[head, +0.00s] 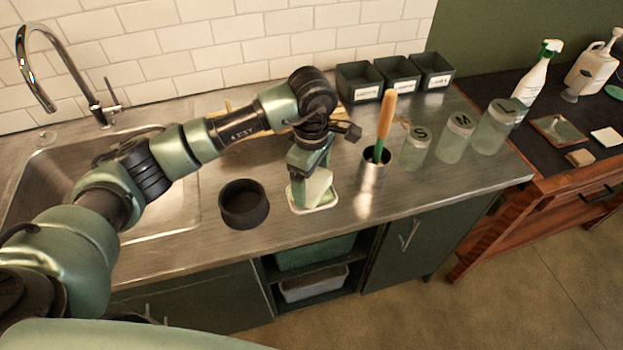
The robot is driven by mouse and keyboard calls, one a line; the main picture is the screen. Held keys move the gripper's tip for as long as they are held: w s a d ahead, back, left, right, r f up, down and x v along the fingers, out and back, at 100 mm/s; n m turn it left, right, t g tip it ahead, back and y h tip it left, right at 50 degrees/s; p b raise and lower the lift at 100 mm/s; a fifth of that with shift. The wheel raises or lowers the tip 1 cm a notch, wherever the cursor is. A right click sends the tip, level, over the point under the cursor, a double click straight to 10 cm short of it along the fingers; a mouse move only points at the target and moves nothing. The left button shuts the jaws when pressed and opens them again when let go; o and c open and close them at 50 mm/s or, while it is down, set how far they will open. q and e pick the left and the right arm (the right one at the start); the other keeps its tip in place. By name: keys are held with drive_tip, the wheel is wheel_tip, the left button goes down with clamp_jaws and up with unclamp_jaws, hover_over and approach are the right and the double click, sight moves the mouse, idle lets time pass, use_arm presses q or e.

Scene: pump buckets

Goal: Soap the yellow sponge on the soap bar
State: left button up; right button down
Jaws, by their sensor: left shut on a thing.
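My left gripper (311,180) points down over a small pale-rimmed dish (329,206) on the steel counter. It is shut on a pale, yellowish-green block (319,187), which I take to be the yellow sponge. The block is tilted and partly hidden by the fingers. It is low in or just over the dish; I cannot tell whether it touches what lies there. The soap bar is not clearly visible, as the gripper and the block cover much of the dish. My right gripper is not in view.
A black round bowl (244,205) stands left of the dish. A metal cup (373,172) with a wooden-handled tool (386,120) stands close on the right. Lidded jars (456,140) and dark bins (398,76) are farther right and behind. The sink (60,180) is at left.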

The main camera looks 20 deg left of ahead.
sight(311, 182)
use_arm(q)
drive_tip(key=shift+f, duration=0.1)
drive_tip(key=shift+s+f+b, duration=0.1)
drive_tip(key=shift+b, duration=0.2)
idle(0.9)
drive_tip(key=shift+r+p, duration=0.4)
drive_tip(key=shift+r, duration=0.55)
drive_tip(key=shift+r+p, duration=1.05)
drive_tip(key=shift+r, duration=1.65)
